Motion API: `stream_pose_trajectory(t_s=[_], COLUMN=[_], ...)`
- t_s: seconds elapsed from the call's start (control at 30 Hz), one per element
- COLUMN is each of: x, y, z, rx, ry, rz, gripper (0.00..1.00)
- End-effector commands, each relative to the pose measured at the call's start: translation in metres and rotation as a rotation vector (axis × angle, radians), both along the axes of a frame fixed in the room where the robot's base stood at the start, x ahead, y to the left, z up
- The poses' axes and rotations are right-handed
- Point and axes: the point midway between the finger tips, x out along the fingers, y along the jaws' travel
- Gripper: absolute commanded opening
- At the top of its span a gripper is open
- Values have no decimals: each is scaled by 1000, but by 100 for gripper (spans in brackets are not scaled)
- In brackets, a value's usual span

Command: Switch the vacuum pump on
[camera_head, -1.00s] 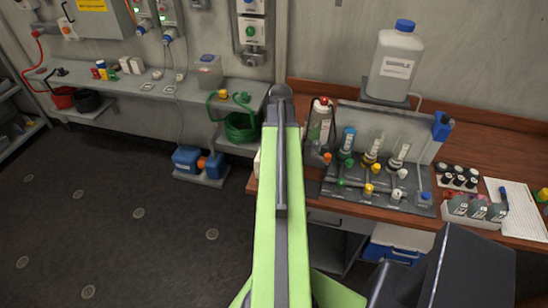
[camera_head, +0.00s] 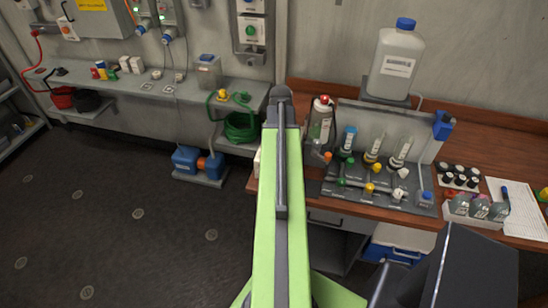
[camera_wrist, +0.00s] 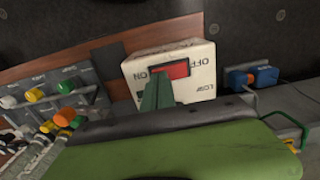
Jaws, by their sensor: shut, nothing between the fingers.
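A white switch box (camera_wrist: 195,87) with a red rocker switch (camera_wrist: 177,71) shows in the wrist view. Its printing is upside down, with ON left of the rocker and OFF right of it. My gripper (camera_wrist: 158,82) is shut and empty, its dark green fingers at the left, ON side of the rocker. They overlap it in the picture; I cannot tell whether they touch it. In the head view my arm hides most of the box, leaving a pale edge (camera_head: 257,161) visible. A blue pump-like unit (camera_head: 187,159) stands low left of the bench, and also shows in the wrist view (camera_wrist: 265,75).
Right of my arm, the wooden bench (camera_head: 470,130) holds a grey panel (camera_head: 415,195) with coloured valves, vials and a large white bottle (camera_head: 395,60). A grey shelf (camera_head: 130,85) with small items runs along the left wall. The dark floor (camera_head: 110,200) at left is clear.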

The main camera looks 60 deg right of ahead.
Motion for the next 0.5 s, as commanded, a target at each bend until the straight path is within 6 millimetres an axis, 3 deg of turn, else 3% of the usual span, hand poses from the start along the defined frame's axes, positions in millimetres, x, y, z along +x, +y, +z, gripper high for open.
stream_pose_trajectory(t_s=[0.5], x=[0], y=[0], z=[-7], rx=[0], ry=[0], rz=[0], gripper=[0])
